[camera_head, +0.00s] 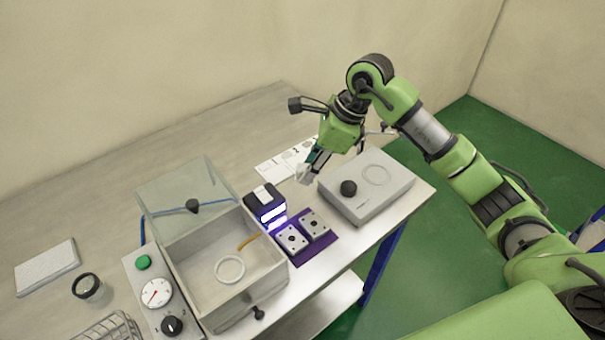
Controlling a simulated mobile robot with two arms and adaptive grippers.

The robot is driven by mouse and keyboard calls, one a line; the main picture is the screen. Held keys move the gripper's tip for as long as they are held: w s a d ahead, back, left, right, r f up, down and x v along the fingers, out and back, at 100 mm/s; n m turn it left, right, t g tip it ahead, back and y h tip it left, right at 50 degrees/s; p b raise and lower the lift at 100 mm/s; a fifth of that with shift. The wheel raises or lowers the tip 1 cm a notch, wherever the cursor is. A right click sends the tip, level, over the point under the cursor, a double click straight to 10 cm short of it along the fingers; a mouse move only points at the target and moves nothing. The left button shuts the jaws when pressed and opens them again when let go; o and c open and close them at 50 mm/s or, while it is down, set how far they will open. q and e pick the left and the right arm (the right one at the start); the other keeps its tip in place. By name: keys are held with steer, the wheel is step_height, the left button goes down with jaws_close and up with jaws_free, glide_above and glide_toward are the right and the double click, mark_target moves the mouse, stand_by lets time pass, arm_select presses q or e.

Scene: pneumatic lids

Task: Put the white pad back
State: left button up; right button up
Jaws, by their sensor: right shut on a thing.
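My right gripper (314,166) hangs over the back of the table, between the printed sheet and the grey box. It is shut on a small white piece, which looks like the white pad (304,175), at its fingertips. The fingers partly cover the piece, and I cannot tell whether it touches the sheet or table below. The white printed sheet (273,167) with numbers lies flat behind the gripper. My left gripper is not in view.
An open clear-lidded box (190,265) holds a white ring. A gauge panel (143,282) stands left of it. A black lit device (262,203) and a purple mat (324,242) with two white plates lie centrally. A grey box (367,200) with a black knob stands right.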

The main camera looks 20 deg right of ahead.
mark_target(298, 189)
steer(key=w+f, duration=0.1)
steer(key=f, duration=0.1)
steer(key=w+f+p, duration=0.1)
steer(key=w, duration=0.1)
steer(key=shift+a+f, duration=0.2)
steer(key=shift+f, duration=0.15)
steer(key=shift+w+f, duration=0.2)
steer(key=shift+f, duration=0.2)
steer(key=shift+w+f+p, duration=0.1)
steer(key=shift+f+p, duration=0.25)
steer(key=shift+p, duration=0.05)
step_height(298, 189, down, 2)
steer(key=shift+a+f+p, duration=0.1)
steer(key=shift+p, duration=0.55)
steer(key=shift+f, duration=0.2)
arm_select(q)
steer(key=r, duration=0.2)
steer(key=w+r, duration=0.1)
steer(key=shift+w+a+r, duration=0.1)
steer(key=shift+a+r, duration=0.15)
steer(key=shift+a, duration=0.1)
arm_select(e)
steer(key=shift+f+b, duration=0.15)
steer(key=shift+b, duration=0.15)
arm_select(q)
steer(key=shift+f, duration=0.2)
arm_select(e)
steer(key=o, duration=1.1)
